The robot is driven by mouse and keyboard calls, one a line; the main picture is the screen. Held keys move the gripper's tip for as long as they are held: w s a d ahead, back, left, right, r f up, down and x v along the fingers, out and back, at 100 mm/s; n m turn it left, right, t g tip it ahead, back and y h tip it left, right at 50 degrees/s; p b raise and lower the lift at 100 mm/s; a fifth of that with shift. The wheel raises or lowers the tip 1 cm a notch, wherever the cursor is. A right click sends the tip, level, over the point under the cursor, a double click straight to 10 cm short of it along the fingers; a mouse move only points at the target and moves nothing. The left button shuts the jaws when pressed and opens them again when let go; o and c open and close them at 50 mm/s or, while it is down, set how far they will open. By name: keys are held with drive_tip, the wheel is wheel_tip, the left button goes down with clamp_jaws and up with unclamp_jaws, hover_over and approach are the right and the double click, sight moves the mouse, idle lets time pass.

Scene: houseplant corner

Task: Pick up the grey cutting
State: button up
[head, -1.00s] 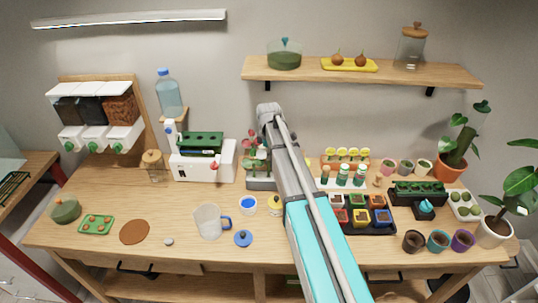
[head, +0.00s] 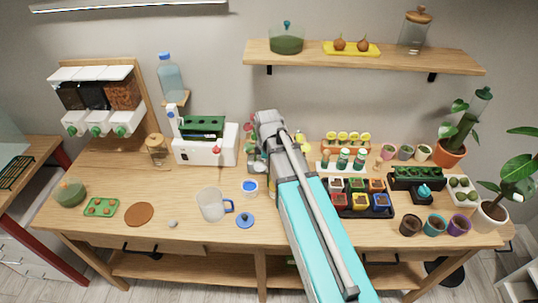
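I cannot make out a grey cutting in the head view. A grey rack with small plants (head: 254,163) stands near the back of the bench, mostly covered by my arm. Bits of red and green show at its left side, and some yellow and pink show just right of my arm. My arm reaches from the bottom of the picture up to the middle of the bench. My gripper is hidden behind the arm, so its fingers and anything between them do not show.
Left of my arm are a clear mug (head: 211,204), a blue-rimmed cup (head: 249,188) and a blue lid (head: 245,220). Right of it are a dark tray of coloured pots (head: 386,228) and a green planter (head: 416,178).

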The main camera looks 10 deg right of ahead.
drive_tip(key=shift+s+a, duration=0.25)
drive_tip(key=shift+s, duration=0.65)
drive_tip(key=w+a+r+p, duration=0.1)
drive_tip(key=w+a, duration=0.5)
drive_tip(key=w, duration=0.1)
idle(0.3)
drive_tip(key=shift+s+f, duration=0.1)
drive_tip(key=shift+f, duration=0.05)
drive_tip(key=shift+f+b, duration=2.8)
drive_tip(key=shift+b, duration=0.2)
drive_tip(key=shift+f+b, duration=0.6)
idle(1.1)
drive_tip(key=shift+r, duration=0.1)
wheel_tip(320, 180, up, 7)
drive_tip(key=p, duration=0.7)
idle(0.5)
